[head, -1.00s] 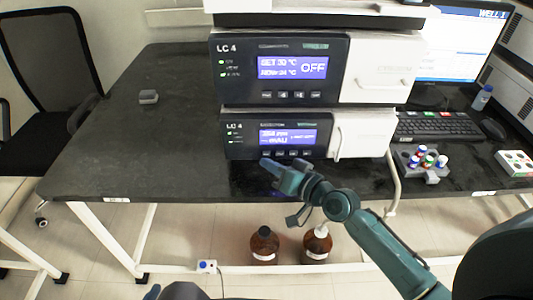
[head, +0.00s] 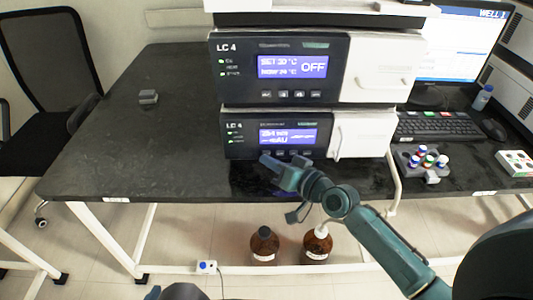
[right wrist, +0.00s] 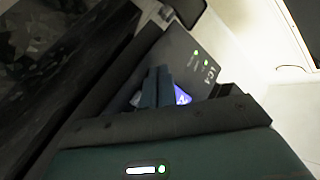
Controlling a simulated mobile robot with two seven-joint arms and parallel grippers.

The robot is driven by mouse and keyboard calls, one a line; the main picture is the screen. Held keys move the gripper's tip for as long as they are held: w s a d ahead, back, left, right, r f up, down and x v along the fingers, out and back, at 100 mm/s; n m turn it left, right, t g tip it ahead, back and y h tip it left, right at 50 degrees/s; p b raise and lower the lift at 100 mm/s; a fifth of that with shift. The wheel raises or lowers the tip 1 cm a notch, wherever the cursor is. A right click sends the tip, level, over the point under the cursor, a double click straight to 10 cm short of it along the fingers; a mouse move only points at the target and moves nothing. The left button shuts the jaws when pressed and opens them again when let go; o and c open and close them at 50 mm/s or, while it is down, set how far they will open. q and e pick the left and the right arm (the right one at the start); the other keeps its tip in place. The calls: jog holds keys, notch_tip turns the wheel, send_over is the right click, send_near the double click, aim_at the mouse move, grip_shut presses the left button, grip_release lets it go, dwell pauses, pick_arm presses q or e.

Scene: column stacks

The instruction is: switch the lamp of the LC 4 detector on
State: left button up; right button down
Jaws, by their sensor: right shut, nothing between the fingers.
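The LC 4 detector (head: 235,149) is the lower module of the stack at the table's back. Its lit blue screen (head: 288,137) shows a wavelength line and an mAU line, too small to read surely. A row of small buttons lies below the screen, partly hidden by my right gripper. My right gripper (head: 265,160) is shut and empty, its fingertips just in front of the detector's lower front. In the right wrist view, the shut fingers (right wrist: 158,85) point at the detector panel (right wrist: 180,55) and cover part of its screen; contact cannot be told. My left gripper is not in view.
Another LC 4 module (head: 235,88) reading OFF sits directly above. A keyboard (head: 440,126), a vial rack (head: 410,162) and a monitor (head: 465,45) are to the right. Brown bottles (head: 264,247) stand below the table. The dark tabletop (head: 130,130) at left is mostly clear.

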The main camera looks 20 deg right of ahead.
jog(key=shift+w+d, duration=0.15)
jog(key=shift+w, duration=0.25)
dwell(0.4)
jog(key=shift+s, duration=0.55)
jog(key=shift+s+a, duration=0.25)
jog(key=shift+s, duration=0.05)
jog(key=shift+s+a+p, duration=0.2)
jog(key=shift+s+p, duration=0.3)
jog(key=shift+s, duration=0.2)
jog(key=shift+s+a+p, duration=0.15)
jog(key=shift+s+p, duration=0.35)
jog(key=shift+s, duration=0.15)
jog(key=shift+s+a+p, duration=0.2)
jog(key=shift+s, duration=0.35)
jog(key=shift+s+a+p, duration=0.15)
jog(key=shift+s, duration=0.35)
